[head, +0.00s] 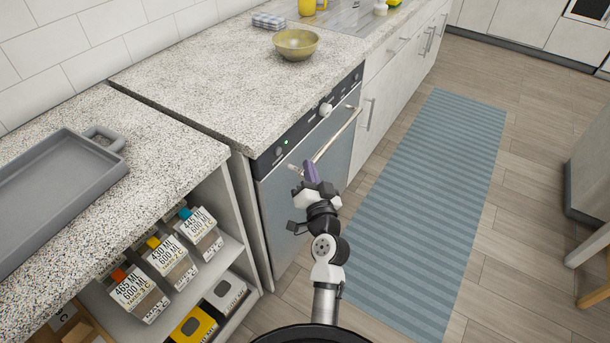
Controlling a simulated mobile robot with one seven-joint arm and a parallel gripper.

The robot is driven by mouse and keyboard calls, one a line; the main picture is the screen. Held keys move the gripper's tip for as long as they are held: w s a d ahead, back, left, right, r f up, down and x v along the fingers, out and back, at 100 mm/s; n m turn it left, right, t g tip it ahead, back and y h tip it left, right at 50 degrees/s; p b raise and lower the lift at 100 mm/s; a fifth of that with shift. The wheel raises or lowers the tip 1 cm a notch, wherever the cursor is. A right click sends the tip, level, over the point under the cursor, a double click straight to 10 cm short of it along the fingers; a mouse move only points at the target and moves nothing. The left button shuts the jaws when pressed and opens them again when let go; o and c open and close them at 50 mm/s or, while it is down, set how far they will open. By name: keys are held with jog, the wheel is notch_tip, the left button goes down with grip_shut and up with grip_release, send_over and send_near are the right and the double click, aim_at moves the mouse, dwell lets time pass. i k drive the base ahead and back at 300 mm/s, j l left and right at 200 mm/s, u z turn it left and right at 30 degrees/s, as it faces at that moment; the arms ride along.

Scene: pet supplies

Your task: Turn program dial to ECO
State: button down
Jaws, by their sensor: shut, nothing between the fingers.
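The program dial (325,109) is a pale round knob on the dark control strip (300,130) of the dishwasher. Its pointer and any ECO marking are too small to read. The dishwasher door (283,205) is grey and looks closed, with a light bar handle (338,137) across its top. My gripper (304,170) is in front of the door, by the near end of the handle, lower and nearer than the dial. It looks shut and empty and is apart from the dial. I cannot tell whether it touches the handle.
A speckled counter (200,85) overhangs the dishwasher and holds a yellow bowl (296,44). At left, a grey tray (55,185) lies on a lower counter above shelves of labelled boxes (140,293). The floor by the striped blue rug (425,200) is open.

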aim_at(325, 111)
jog(key=i+l+z, duration=0.5)
jog(key=z, duration=0.35)
jog(key=i+j, duration=0.05)
jog(key=i, duration=0.05)
